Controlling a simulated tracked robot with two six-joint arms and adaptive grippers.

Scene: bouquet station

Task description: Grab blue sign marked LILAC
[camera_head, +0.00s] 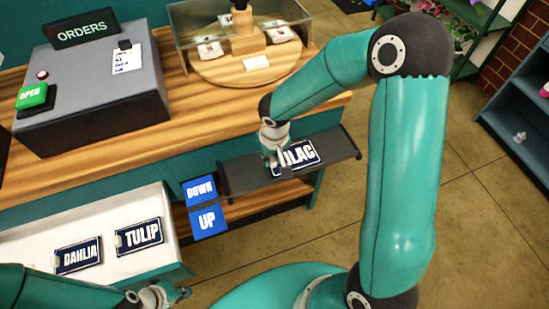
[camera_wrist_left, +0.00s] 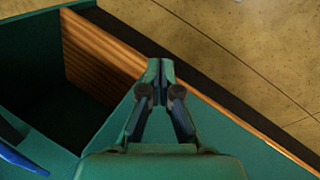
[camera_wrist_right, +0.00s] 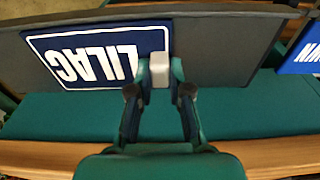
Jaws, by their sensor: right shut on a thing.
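The blue LILAC sign (camera_head: 300,154) has white letters and a white border. It lies on a dark narrow shelf (camera_head: 245,176) at the front of the counter. My right gripper (camera_head: 273,158) is at the sign's left end. In the right wrist view, the sign (camera_wrist_right: 95,55) appears upside down, and my right gripper (camera_wrist_right: 160,72) is shut on the pale tab at its end. The sign looks flat on the shelf or very close to it. My left gripper (camera_head: 172,294) is low at the bottom of the head view. In the left wrist view its fingertips (camera_wrist_left: 160,68) are together and empty.
Blue DOWN (camera_head: 200,190) and UP (camera_head: 207,221) plates are left of the shelf. TULIP (camera_head: 139,236) and DAHLIA (camera_head: 78,256) signs lie in a white tray (camera_head: 30,241). An ORDERS machine (camera_head: 90,95) and a glass-sided case (camera_head: 190,62) stand on the wooden counter.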

